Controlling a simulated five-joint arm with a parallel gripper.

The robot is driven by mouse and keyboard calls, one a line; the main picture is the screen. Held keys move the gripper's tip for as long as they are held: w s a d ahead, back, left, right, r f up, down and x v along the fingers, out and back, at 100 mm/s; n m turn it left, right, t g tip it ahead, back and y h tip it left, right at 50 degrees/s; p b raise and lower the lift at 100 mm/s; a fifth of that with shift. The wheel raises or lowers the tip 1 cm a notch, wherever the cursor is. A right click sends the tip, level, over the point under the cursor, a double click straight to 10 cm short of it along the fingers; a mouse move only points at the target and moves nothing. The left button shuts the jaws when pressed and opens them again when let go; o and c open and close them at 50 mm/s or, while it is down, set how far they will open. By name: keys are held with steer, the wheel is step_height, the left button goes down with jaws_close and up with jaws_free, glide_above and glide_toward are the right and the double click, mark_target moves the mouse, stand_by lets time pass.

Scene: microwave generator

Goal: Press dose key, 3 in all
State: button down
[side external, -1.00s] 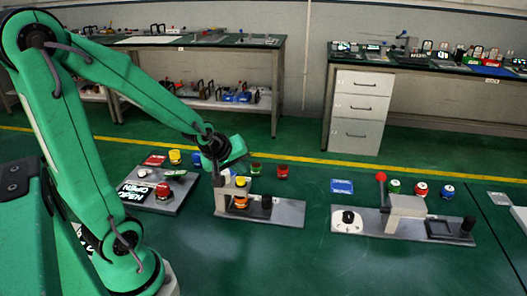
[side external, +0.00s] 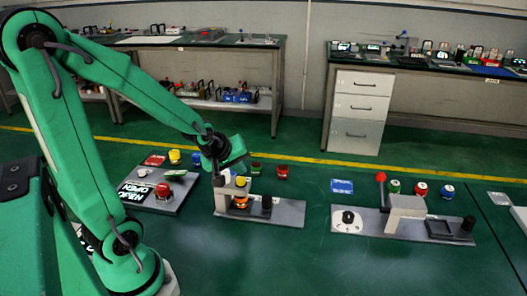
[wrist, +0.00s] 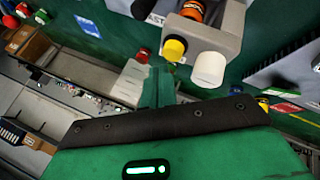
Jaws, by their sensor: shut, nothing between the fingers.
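A small station on a grey plate (side external: 285,215) stands in the middle of the side external view. In the wrist view, the yellow cap (wrist: 174,48) and a white cylinder (wrist: 209,69) stick out of the grey housing (wrist: 228,25). I cannot tell which part is the dose key. My gripper (side external: 218,181) is shut and empty, pointing down close to the pale block. Its green fingers show in the wrist view (wrist: 158,82), near the cap; contact is unclear.
A plate with a red button and signs (side external: 165,200) lies to the left. A longer station with a red-knobbed lever (side external: 381,178) and white dial (side external: 347,220) lies to the right. Coloured pots (side external: 420,188) stand behind it. Green floor between the stations is clear.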

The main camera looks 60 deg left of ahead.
mark_target(239, 180)
steer(key=shift+f, duration=0.15)
steer(key=shift+a+f, duration=0.1)
steer(key=shift+f, duration=0.15)
stand_by(0.3)
steer(key=shift+r, duration=0.45)
stand_by(0.7)
steer(key=shift+r, duration=2.5)
